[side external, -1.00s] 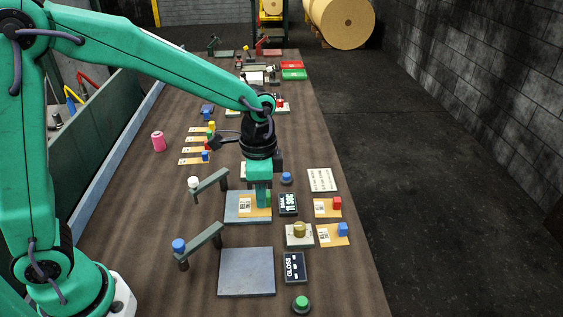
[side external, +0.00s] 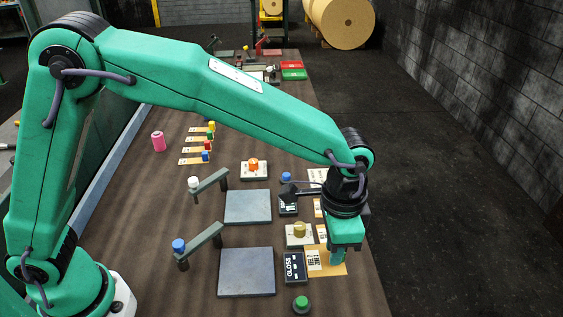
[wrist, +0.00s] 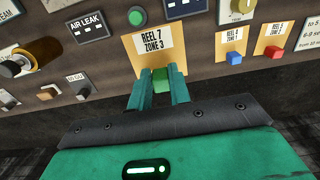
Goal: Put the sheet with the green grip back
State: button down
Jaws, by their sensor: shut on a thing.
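The orange sheet with the green grip (wrist: 160,72), marked "REEL 7 ZONE 3", is between the fingers of my gripper (wrist: 160,82) in the wrist view. My gripper is shut on the green grip. In the side view, the sheet (side external: 315,261) is under my gripper (side external: 338,257) at the right side of the bench, just right of the black GLOSS display (side external: 294,268). I cannot tell if the sheet touches the bench. Two other orange sheets, with a blue grip (wrist: 234,58) and a red grip (wrist: 272,53), lie to its right in the wrist view.
Two grey plates (side external: 246,272) (side external: 247,207) are bare, each with an arm beside it. A brass knob (side external: 299,229) stands close by, and a green button (side external: 302,304) is in front. Several sheets with coloured grips (side external: 194,161) lie at the left. The bench's right edge is near.

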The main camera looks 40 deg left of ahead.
jog(key=s+d, duration=0.3)
jog(key=d, duration=0.3)
jog(key=w+a+f, duration=0.1)
jog(key=w+f, duration=0.1)
jog(key=w, duration=0.1)
jog(key=w+a+f, duration=0.2)
jog(key=w+f, duration=0.1)
jog(key=w, duration=0.1)
jog(key=w+a+f, duration=0.1)
jog(key=w+f, duration=0.1)
jog(key=w, duration=0.2)
jog(key=shift+w+a+f, duration=0.1)
jog(key=shift+a+f, duration=0.1)
jog(key=shift+a, duration=0.1)
jog(key=shift+f, duration=2)
jog(key=shift+f, duration=0.15)
jog(key=c, duration=1.3)
grip_release()
notch_tip(320, 180, up, 12)
jog(key=shift+r, duration=0.2)
